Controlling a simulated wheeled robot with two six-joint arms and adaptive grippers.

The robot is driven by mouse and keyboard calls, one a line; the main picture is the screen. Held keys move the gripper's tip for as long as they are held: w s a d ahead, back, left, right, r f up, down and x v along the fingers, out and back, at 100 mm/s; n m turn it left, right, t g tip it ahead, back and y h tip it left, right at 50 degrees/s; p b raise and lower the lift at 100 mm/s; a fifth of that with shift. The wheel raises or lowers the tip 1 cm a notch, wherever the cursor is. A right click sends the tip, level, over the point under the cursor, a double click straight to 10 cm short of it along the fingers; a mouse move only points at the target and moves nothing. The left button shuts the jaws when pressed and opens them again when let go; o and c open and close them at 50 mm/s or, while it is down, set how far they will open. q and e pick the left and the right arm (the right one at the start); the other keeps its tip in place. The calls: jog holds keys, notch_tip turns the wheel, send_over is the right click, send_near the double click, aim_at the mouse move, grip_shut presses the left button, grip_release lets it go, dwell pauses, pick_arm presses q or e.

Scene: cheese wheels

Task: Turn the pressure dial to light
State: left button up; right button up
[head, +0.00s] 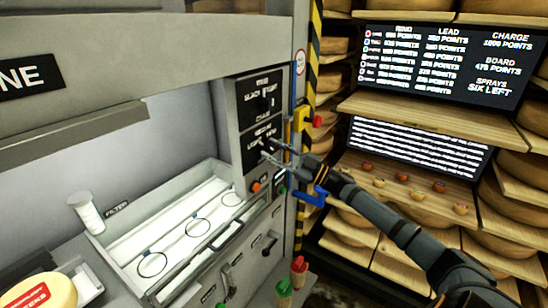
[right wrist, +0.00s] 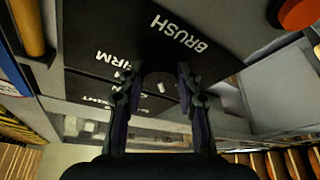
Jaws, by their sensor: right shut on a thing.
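The pressure dial (head: 266,143) is a small dark knob on the lower black plate (head: 249,157) at the right end of the grey machine. The plate's lettering is partly hidden; in the right wrist view it shows upside down, with BRUSH and FIRM readable. My right gripper (head: 268,152) reaches in from the right and is shut on the dial. In the right wrist view its fingers (right wrist: 158,88) stand on both sides of the dark knob (right wrist: 157,80), a gap apart at their bases. I cannot tell the dial's setting. My left gripper is not in view.
An upper black plate (head: 246,98) with another dial sits just above. An orange button (head: 256,187) is below. A white filter tray (head: 130,245) with rings lies left. Shelves of cheese wheels (head: 400,50) and screens stand right. A yellow cheese (head: 45,293) is at the lower left.

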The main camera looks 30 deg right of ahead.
jog(key=shift+n+g, duration=0.3)
jog(key=shift+n, duration=0.3)
jog(key=o, duration=1.1)
jog(key=shift+o, duration=0.2)
jog(key=v, duration=0.7)
jog(key=shift+f, duration=0.2)
jog(key=shift+s+d, duration=0.15)
